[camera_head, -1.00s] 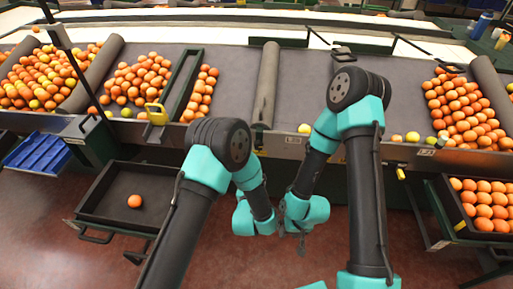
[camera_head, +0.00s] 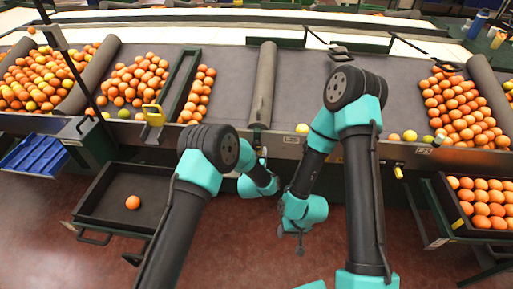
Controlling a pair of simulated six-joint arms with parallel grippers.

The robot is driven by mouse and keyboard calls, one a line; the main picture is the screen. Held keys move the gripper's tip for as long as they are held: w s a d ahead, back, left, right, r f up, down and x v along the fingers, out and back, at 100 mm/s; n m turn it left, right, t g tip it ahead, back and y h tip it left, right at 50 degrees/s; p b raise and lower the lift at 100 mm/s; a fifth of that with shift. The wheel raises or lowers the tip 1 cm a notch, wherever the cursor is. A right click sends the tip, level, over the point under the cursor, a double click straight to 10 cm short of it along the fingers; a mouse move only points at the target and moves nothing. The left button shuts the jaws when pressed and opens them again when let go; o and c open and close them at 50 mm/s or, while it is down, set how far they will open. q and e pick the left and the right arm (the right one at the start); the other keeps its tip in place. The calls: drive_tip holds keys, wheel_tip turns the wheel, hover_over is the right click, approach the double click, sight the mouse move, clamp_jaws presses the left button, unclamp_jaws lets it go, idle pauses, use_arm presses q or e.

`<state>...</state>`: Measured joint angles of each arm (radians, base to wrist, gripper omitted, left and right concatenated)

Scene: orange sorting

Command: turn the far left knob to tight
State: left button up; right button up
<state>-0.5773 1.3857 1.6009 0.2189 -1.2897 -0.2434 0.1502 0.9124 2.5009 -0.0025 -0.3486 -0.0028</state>
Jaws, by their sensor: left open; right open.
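A yellow handle-like fitting (camera_head: 153,114) stands on the front rail at left; I cannot tell whether it is the far left knob or how it is turned. A smaller yellow fitting (camera_head: 398,172) hangs under the front rail at right. My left gripper (camera_head: 263,153) is open and empty, raised by the front rail below the middle roller, right of the left fitting and apart from it; its fingers are small and partly hidden by my arm. My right gripper (camera_head: 300,243) is open and empty, hanging low over the floor.
The grey conveyor (camera_head: 225,85) holds heaps of oranges at left and right. A dark roller (camera_head: 264,85) divides it. A black tray (camera_head: 97,205) with one orange (camera_head: 132,202) is below left, beside a blue crate (camera_head: 36,153). A full orange box (camera_head: 457,222) is at right.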

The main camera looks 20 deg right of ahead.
use_arm(q)
drive_tip(key=shift+x, duration=1.45)
drive_tip(key=c, duration=0.9)
drive_tip(key=shift+c, duration=0.2)
drive_tip(key=shift+m, duration=0.7)
drive_tip(key=o, duration=0.9)
drive_tip(key=shift+o, duration=0.2)
